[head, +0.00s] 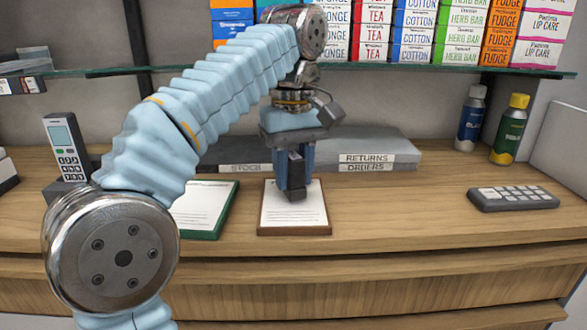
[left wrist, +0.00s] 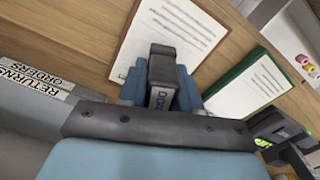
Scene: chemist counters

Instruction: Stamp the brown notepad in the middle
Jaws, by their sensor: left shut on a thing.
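The brown notepad (head: 310,215) lies on the wooden counter with a printed white sheet on top. It also shows in the left wrist view (left wrist: 190,25). My left gripper (head: 296,180) points down over it, shut on a dark grey stamp (head: 297,190). In the left wrist view the stamp (left wrist: 162,75) sits between the blue fingers, with lettering on its side. The stamp overlaps the notepad's sheet; I cannot tell whether it touches the paper. My right gripper is not in view.
A green notepad (head: 212,222) lies left of the brown one. A phone (head: 66,150) is at left; a keypad (head: 512,198) and two bottles (head: 510,130) are at right. A glass shelf (head: 420,68) with boxes hangs above.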

